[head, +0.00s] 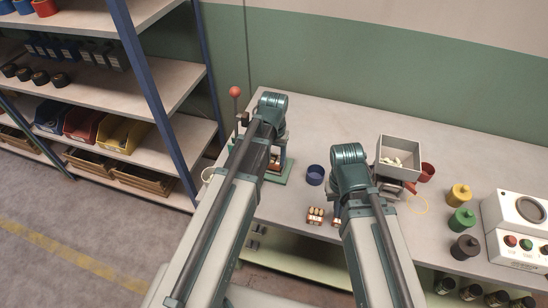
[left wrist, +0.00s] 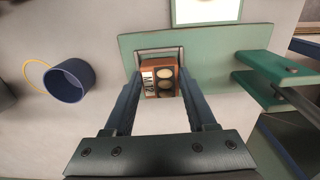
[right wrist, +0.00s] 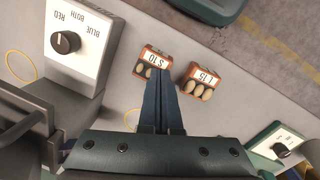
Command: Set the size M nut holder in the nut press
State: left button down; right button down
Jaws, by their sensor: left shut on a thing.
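The brown size M nut holder (left wrist: 162,82), its white label marked M, lies between the fingers of my left gripper (left wrist: 160,84), which is shut on it. It is at the grey metal bracket on the green base plate (left wrist: 208,46) of the nut press; whether it is fully seated I cannot tell. In the head view, my left arm partly hides the press base (head: 284,179) and the holder (head: 275,160). My right gripper (right wrist: 161,72) is shut and empty, above the bench by the S 10 holder (right wrist: 153,62) and the L 15 holder (right wrist: 199,80).
A red-knobbed lever (head: 236,92) rises left of the press. A blue cup (head: 314,175) stands to its right. A hopper (head: 400,145) with pale nuts stands behind my right arm. Yellow (head: 459,194), green and dark pots and a control box (head: 515,225) fill the right side.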

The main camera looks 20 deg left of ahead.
pick_arm(q)
jog(key=shift+f+b, duration=0.45)
pick_arm(e)
jog(key=shift+f, duration=0.45)
pick_arm(q)
grip_release()
jog(key=shift+r, duration=0.1)
jog(key=shift+r+p, duration=3.5)
jog(key=shift+p, duration=0.1)
pick_arm(e)
notch_tip(320, 180, up, 7)
pick_arm(q)
jog(key=shift+s+f, duration=0.1)
jog(key=s+d+m+y, duration=0.1)
jog(key=s+d+m, duration=0.2)
jog(key=s+d, duration=0.7)
jog(key=s, duration=0.3)
jog(key=shift+s+d, duration=0.25)
jog(key=shift+s, duration=0.05)
